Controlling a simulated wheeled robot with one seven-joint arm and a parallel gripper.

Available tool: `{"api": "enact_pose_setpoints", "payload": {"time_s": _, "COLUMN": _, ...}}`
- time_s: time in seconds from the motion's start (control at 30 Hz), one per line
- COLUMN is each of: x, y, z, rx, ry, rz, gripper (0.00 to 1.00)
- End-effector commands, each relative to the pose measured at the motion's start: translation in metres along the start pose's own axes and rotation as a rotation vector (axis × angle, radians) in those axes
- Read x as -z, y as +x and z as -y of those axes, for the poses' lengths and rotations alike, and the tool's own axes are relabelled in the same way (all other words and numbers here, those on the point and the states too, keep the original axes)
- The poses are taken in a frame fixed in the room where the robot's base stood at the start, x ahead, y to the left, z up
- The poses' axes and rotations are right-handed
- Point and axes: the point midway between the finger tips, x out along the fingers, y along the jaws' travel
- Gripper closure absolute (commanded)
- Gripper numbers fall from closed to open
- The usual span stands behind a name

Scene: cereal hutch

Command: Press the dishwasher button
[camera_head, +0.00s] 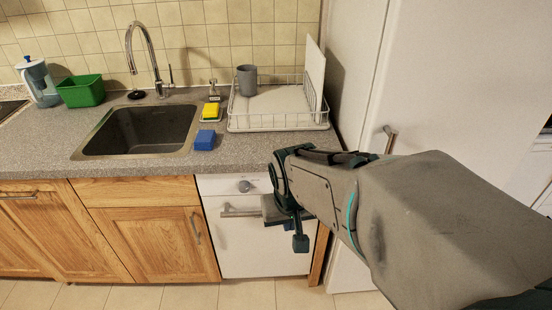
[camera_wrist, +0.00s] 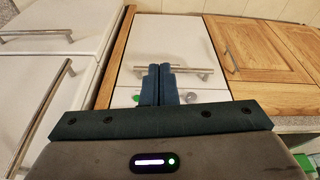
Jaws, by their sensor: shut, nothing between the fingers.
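The white dishwasher (camera_head: 262,246) sits under the counter, with a grey round knob (camera_head: 243,186) and a metal bar handle (camera_head: 238,212) on its front. In the wrist view the dishwasher front (camera_wrist: 172,35) shows beyond my fingers, with the handle (camera_wrist: 195,70) crossing behind them. A small green spot (camera_wrist: 136,98), perhaps the button, lies left of the fingers, and the knob (camera_wrist: 191,97) lies right of them. My gripper (camera_head: 300,243) is shut and empty in front of the dishwasher's right part; it also shows in the wrist view (camera_wrist: 160,68). My arm hides part of the panel.
Wooden cabinets (camera_head: 150,238) stand left of the dishwasher, and a tall white cabinet (camera_head: 352,100) stands right. The counter holds a sink (camera_head: 138,130), a blue sponge (camera_head: 205,140), a yellow sponge (camera_head: 211,111) and a dish rack (camera_head: 278,122). Floor in front shows free.

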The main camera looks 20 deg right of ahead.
Motion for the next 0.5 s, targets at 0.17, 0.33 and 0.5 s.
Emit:
{"api": "enact_pose_setpoints", "payload": {"time_s": 0.17, "x": 0.034, "y": 0.061, "z": -0.026, "rx": -0.038, "ry": 0.166, "rz": -0.029, "gripper": 1.0}}
{"api": "enact_pose_setpoints", "payload": {"time_s": 0.33, "x": 0.056, "y": 0.118, "z": -0.046, "rx": 0.002, "ry": 0.328, "rz": -0.072, "gripper": 1.0}}
{"api": "enact_pose_setpoints", "payload": {"time_s": 0.5, "x": 0.07, "y": 0.169, "z": -0.061, "rx": 0.106, "ry": 0.52, "rz": -0.127, "gripper": 1.0}}
